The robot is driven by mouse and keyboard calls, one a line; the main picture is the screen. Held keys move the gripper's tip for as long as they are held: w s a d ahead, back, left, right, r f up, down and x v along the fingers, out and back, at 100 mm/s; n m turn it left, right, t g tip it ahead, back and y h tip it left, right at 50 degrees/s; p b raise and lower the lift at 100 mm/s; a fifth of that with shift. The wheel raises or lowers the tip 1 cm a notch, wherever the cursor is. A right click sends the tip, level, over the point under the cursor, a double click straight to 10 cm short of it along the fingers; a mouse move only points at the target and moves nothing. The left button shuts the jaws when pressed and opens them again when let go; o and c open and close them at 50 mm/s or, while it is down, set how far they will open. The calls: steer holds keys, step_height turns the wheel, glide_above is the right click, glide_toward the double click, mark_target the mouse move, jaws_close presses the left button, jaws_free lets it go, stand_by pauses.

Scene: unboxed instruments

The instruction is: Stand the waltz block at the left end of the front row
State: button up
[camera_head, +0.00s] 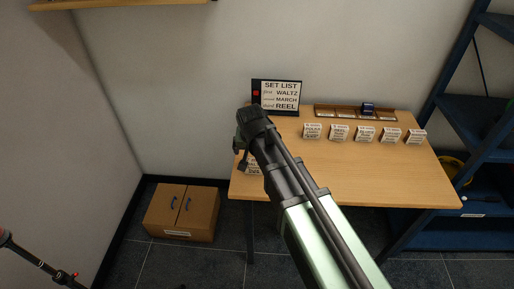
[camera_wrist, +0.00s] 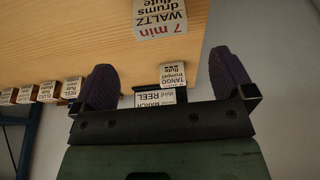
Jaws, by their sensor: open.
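The waltz block (camera_wrist: 160,16) is a white printed cube on the wooden table, read upside down at the top of the wrist view. In the head view the waltz block (camera_head: 255,169) is at the table's front left, partly hidden by my arm. My gripper (camera_wrist: 164,60) is open and empty, its two dark fingers spread wide. The block lies beyond the fingertips, apart from them. In the head view my gripper (camera_head: 242,152) is over the table's left end, mostly hidden by my wrist. Several similar blocks stand in a row, the leftmost block (camera_head: 312,131) near the sign.
A black set list sign (camera_head: 279,96) stands at the back left. A wooden rack (camera_head: 330,111) with a dark blue item (camera_head: 368,107) lies behind the row. The table (camera_head: 350,175) is clear in front of the row. Blue shelves (camera_head: 470,110) stand right; a cardboard box (camera_head: 182,212) is on the floor.

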steer(key=s+d+f+g, duration=0.1)
steer(key=s+d+g, duration=0.2)
steer(key=s+d, duration=1.2)
steer(key=d, duration=0.4)
steer(key=shift+s+n, duration=0.3)
steer(key=shift+n, duration=0.1)
